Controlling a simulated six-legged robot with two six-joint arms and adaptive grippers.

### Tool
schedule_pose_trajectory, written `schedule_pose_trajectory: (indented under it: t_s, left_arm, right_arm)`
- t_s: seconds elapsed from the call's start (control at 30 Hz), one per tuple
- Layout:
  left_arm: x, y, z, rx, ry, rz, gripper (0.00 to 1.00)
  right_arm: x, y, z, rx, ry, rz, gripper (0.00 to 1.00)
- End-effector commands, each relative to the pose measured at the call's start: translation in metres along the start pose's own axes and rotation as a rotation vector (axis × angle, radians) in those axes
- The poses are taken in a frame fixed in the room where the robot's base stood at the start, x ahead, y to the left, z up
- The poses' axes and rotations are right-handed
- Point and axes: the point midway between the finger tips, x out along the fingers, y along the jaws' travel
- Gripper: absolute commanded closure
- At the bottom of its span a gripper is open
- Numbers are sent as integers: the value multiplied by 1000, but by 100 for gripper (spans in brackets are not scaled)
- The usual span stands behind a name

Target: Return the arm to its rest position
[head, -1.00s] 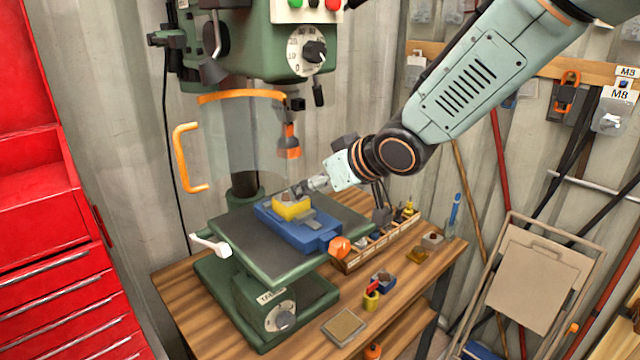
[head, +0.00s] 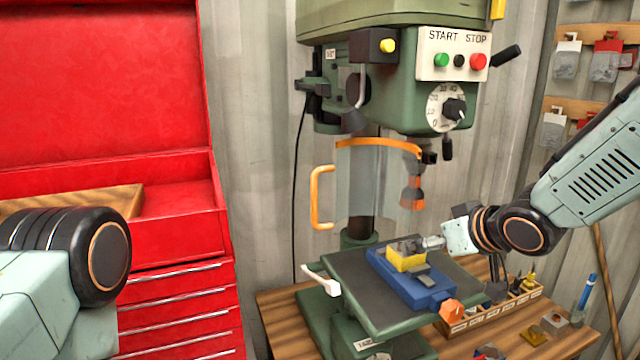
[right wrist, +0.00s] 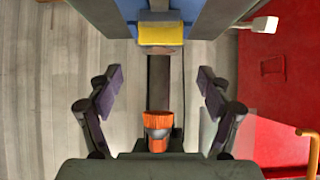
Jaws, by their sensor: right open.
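My right arm (head: 600,160) reaches in from the right in the head view. Its gripper (head: 425,243) is beside the yellow block (head: 405,262) on the blue vise (head: 420,288). In the right wrist view the two fingers of this gripper (right wrist: 158,100) stand wide apart with nothing held between them. The yellow block also shows ahead of them in that view (right wrist: 160,33), near the top edge. My left arm (head: 45,290) shows at the lower left of the head view; its gripper is out of frame.
The green drill press (head: 400,80) has a clear guard (head: 370,185) with an orange handle, and an orange-tipped tool (head: 412,195) above its table (head: 365,290). A parts tray (head: 490,318) lies to the right on the wooden bench. A red tool cabinet (head: 180,240) stands at left.

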Motion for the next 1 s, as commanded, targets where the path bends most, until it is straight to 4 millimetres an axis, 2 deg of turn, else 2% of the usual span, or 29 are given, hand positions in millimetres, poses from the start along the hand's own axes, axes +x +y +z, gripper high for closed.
schedule_pose_trajectory:
  t_s: [0.57,0.73,1.0]
  left_arm:
    - [-8,0,0,0,0,0,60]
    - [-18,0,0,0,0,0,60]
    - [-20,0,0,0,0,0,60]
  right_arm:
    - [87,0,0,-1,0,-1,21]
    - [79,0,-9,2,2,1,21]
    - [78,0,-10,3,1,2,21]
